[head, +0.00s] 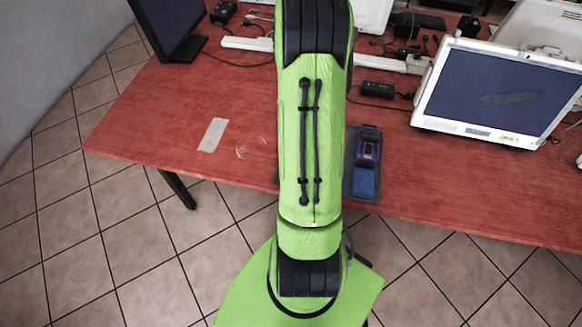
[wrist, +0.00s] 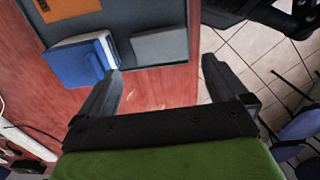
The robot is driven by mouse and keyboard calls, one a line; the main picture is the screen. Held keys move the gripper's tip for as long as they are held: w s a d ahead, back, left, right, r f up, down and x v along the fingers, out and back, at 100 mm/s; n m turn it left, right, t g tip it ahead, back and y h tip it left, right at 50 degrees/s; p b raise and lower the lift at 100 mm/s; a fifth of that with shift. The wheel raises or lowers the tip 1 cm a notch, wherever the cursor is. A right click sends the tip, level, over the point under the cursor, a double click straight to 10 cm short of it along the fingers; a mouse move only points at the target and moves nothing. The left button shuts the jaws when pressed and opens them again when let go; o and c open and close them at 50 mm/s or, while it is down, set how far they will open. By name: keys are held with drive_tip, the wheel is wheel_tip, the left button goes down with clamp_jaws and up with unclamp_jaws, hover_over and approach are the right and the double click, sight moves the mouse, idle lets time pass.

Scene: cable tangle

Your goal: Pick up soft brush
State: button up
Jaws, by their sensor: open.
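No object shows clearly as a soft brush; I cannot tell which thing it is. In the wrist view a blue block with a pale side (wrist: 78,62) lies at the left on a dark grey mat or tray (wrist: 120,20). A grey block (wrist: 160,46) lies beside it, nearer the middle. My gripper (wrist: 160,70) is open, with nothing between its fingers; its left fingertip appears close to the blue block. In the head view my green arm hides the gripper. A dark purple item (head: 368,148) and a blue patch (head: 366,182) show just right of the arm.
The red table (head: 150,110) has free room at the left, around a pale strip (head: 213,134). A white-framed monitor (head: 490,95) stands at the right. A black adapter (head: 378,90) and cables lie behind. An orange patch (wrist: 70,8) is on the mat.

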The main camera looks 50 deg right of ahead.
wheel_tip(320, 180, down, 4)
drive_tip(key=shift+r+b, duration=0.1)
drive_tip(key=shift+b, duration=0.2)
wheel_tip(320, 180, down, 6)
drive_tip(key=shift+r+b, duration=0.15)
drive_tip(key=shift+b, duration=0.45)
drive_tip(key=c, duration=0.7)
wheel_tip(320, 180, up, 10)
drive_tip(key=shift+r+p, duration=0.1)
drive_tip(key=shift+p, duration=1.05)
